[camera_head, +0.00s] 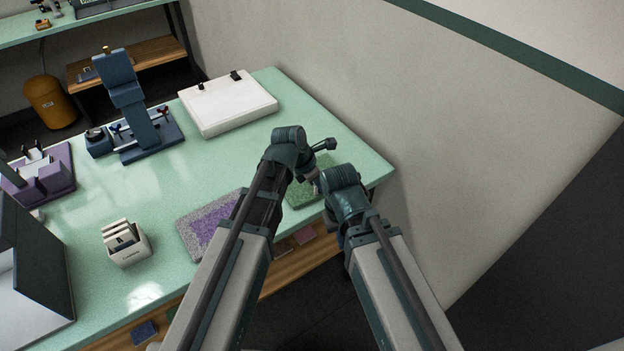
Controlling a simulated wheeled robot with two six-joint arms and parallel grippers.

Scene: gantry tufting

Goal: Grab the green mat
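The green mat (303,194) lies on the pale green table at its right end, near the front edge. My two arms cover much of it, and only parts show between and behind them. I cannot tell whether either gripper is open or touches the mat.
A grey and purple mat (208,224) lies just left of the green one. A white board (228,103), a blue press-like device (125,95) and a white holder (125,243) stand farther left. A wall (420,110) runs behind the table (165,195).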

